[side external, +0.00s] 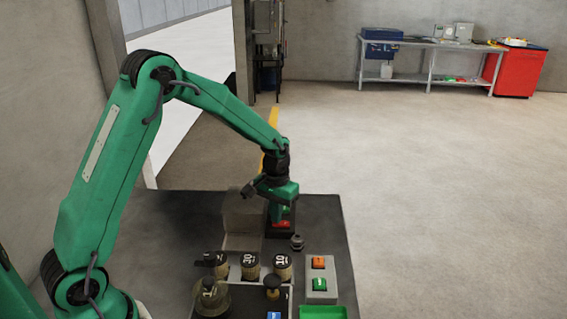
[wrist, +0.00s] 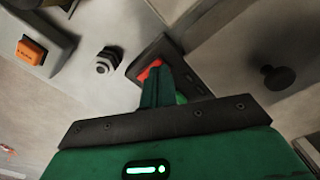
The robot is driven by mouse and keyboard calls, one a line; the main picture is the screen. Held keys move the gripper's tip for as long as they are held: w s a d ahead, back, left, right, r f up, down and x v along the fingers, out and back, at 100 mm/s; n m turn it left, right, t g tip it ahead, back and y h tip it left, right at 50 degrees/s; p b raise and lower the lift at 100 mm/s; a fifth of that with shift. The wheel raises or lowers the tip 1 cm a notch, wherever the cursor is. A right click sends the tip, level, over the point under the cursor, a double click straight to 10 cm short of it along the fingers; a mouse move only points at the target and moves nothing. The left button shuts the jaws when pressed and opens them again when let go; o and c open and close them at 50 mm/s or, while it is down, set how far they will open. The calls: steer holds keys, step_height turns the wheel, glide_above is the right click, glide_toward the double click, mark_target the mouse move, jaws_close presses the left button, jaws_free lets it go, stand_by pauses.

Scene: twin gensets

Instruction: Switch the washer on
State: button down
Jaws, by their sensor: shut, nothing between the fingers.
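My gripper (side external: 283,210) points down with its fingers together at a dark plate (wrist: 150,58) at the back of the bench. Nearer in the side view, a grey box has an orange button (side external: 318,262) and a green button (side external: 319,285). I cannot read any label that marks the washer.
A black ribbed fitting (side external: 297,241) stands on the bench just in front of my gripper. Several dark round knobs (side external: 250,262) and a brownish rounded object (side external: 210,298) stand nearer. A green tray (side external: 322,312) is at the front. A grey block (side external: 240,218) stands left of my gripper.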

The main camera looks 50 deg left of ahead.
steer(key=shift+f, duration=0.3)
steer(key=shift+r, duration=0.15)
steer(key=shift+r, duration=3.4)
steer(key=s+d+r+m+t, duration=0.1)
steer(key=s+d+r+t, duration=0.15)
steer(key=s+r, duration=0.8)
steer(key=s+d+r+m+t, duration=0.1)
steer(key=s+r+m+t, duration=0.1)
steer(key=s, duration=1.1)
steer(key=shift+s+r+t, duration=0.3)
steer(key=shift+r+t, duration=0.25)
steer(key=shift+r, duration=0.1)
